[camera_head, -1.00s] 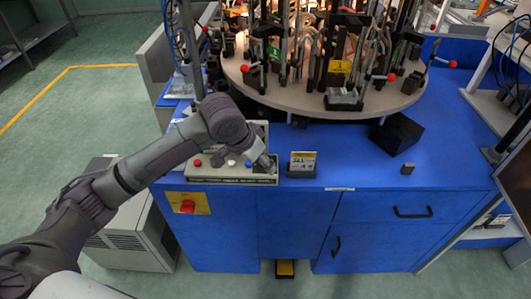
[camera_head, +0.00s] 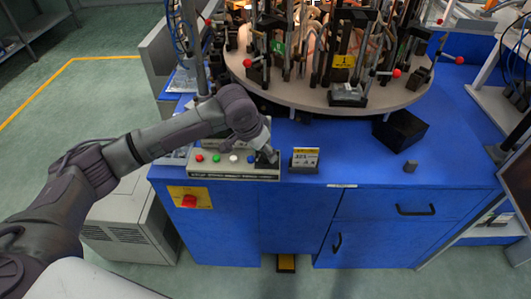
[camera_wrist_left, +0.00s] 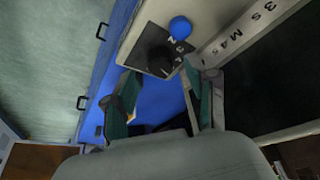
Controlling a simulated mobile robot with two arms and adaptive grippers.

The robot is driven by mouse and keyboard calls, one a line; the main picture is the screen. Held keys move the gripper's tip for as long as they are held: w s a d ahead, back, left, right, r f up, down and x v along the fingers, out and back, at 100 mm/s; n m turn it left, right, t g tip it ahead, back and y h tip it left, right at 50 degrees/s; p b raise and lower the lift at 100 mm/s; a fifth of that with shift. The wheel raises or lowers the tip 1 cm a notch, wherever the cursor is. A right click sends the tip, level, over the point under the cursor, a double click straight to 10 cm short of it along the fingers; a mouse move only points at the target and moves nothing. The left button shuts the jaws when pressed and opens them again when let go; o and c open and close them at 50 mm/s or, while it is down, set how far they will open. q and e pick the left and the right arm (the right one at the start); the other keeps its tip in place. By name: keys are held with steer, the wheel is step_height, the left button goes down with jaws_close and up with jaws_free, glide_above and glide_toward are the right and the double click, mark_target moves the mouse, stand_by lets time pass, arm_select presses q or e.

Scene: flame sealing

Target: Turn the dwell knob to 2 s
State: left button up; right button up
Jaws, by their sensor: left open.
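The dwell knob shows in the left wrist view as a black round knob (camera_wrist_left: 160,58) on a dark plate beside the blue button (camera_wrist_left: 180,27). Its setting is not readable. My left gripper (camera_wrist_left: 161,80) is open, its two fingers apart just short of the knob in that picture; I cannot tell if either touches it. In the head view my left gripper (camera_head: 267,155) is over the right end of the control panel (camera_head: 235,176) and hides the knob. My right gripper is not in view.
Red (camera_head: 199,157), green (camera_head: 216,158) and white (camera_head: 233,158) buttons line the panel. A small sign (camera_head: 305,158) stands just right. A round table (camera_head: 290,95) with fixtures is behind. A black box (camera_head: 400,131) and grey block (camera_head: 410,166) sit on the blue bench (camera_head: 355,172).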

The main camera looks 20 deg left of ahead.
arm_select(q)
steer(key=shift+x, duration=1.35)
jaws_close()
